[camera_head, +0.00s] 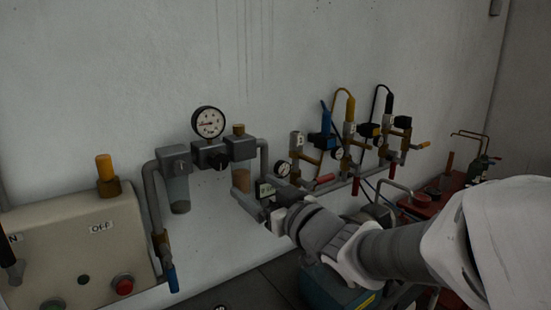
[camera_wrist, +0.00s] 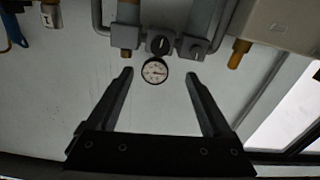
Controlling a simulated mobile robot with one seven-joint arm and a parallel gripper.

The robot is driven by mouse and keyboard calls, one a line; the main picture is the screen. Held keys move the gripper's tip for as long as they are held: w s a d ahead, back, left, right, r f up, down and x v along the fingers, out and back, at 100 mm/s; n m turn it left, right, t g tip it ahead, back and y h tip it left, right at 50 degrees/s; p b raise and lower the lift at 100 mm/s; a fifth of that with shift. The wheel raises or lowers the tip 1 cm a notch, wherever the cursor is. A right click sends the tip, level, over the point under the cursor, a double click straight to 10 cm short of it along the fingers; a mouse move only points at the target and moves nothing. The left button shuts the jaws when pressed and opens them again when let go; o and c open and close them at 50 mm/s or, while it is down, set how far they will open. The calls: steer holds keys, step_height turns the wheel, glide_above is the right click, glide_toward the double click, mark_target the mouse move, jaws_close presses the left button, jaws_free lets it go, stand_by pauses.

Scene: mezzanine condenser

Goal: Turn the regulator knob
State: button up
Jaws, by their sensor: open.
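The regulator is a grey wall-mounted block with a round white dial gauge (camera_head: 208,122) on top. Its black knob (camera_head: 217,160) is on the front of the middle block, below the gauge. The wrist view is upside down and shows the knob (camera_wrist: 160,44) above the gauge (camera_wrist: 155,70). My gripper (camera_head: 262,198) is at the right of the regulator and lower than the knob in the head view. In the wrist view my gripper (camera_wrist: 158,77) is open and empty, fingers spread either side of the gauge in the picture. The knob is beyond the fingertips, apart from them.
A beige control box (camera_head: 75,245) with an OFF label and red button stands at left. A pipe with a blue-handled valve (camera_head: 171,278) runs beside it. Several valves and hoses (camera_head: 350,130) line the wall at right, above red equipment (camera_head: 435,200). The wall above is bare.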

mark_target(220, 162)
steer(key=p+x, duration=0.3)
steer(key=x, duration=1.3)
steer(key=shift+w+a, duration=0.3)
jaws_close()
steer(key=shift+f+m, duration=0.1)
steer(key=shift+m, duration=0.2)
steer(key=m+b, duration=0.1)
steer(key=m, duration=0.2)
steer(key=shift+m+b, duration=0.35)
steer(key=shift+m, duration=0.05)
steer(key=m, duration=0.5)
steer(key=shift+m, duration=0.7)
